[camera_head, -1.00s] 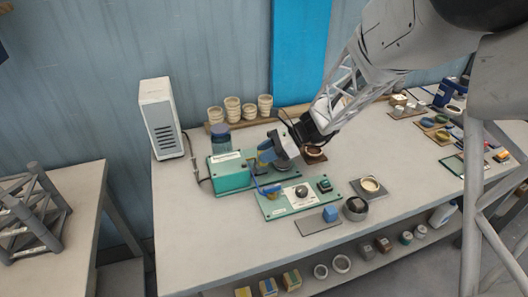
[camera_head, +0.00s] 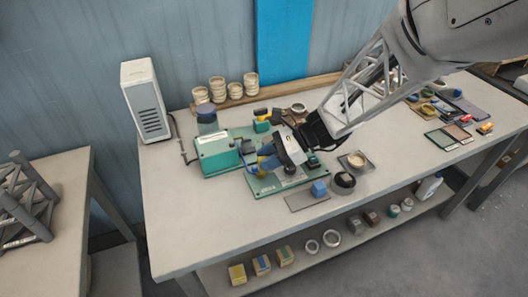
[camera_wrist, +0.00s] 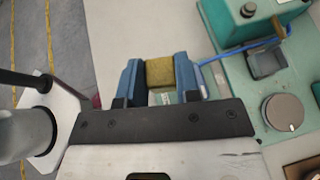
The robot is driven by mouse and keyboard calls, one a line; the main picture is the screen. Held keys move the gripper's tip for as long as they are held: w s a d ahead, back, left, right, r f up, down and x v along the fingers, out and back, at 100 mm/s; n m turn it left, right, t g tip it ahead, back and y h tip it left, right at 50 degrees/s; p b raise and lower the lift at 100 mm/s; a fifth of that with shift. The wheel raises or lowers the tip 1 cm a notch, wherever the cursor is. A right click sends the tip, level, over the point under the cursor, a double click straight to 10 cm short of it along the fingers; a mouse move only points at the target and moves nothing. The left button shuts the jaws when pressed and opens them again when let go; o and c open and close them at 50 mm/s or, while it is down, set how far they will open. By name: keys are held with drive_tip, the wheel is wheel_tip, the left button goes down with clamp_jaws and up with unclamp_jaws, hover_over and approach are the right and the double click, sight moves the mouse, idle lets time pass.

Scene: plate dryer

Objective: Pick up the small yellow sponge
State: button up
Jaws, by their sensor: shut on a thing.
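In the wrist view the small yellow sponge (camera_wrist: 159,72), a dull yellow block, sits between the two blue fingers of my gripper (camera_wrist: 160,78). The fingers are shut on its two sides, and its far end shows between the tips. In the head view my gripper (camera_head: 268,157) is over the bench beside the green machine, in front of part of its control plate. The sponge cannot be made out in the head view.
The green machine (camera_head: 216,157) and its plate (camera_head: 262,187) lie close to my gripper. A white tower (camera_head: 146,102) stands at the back left. The bench's front left is clear.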

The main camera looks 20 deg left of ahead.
drive_tip(key=shift+s+d, duration=0.15)
drive_tip(key=shift+s, duration=0.05)
drive_tip(key=shift+d, duration=0.15)
idle(0.6)
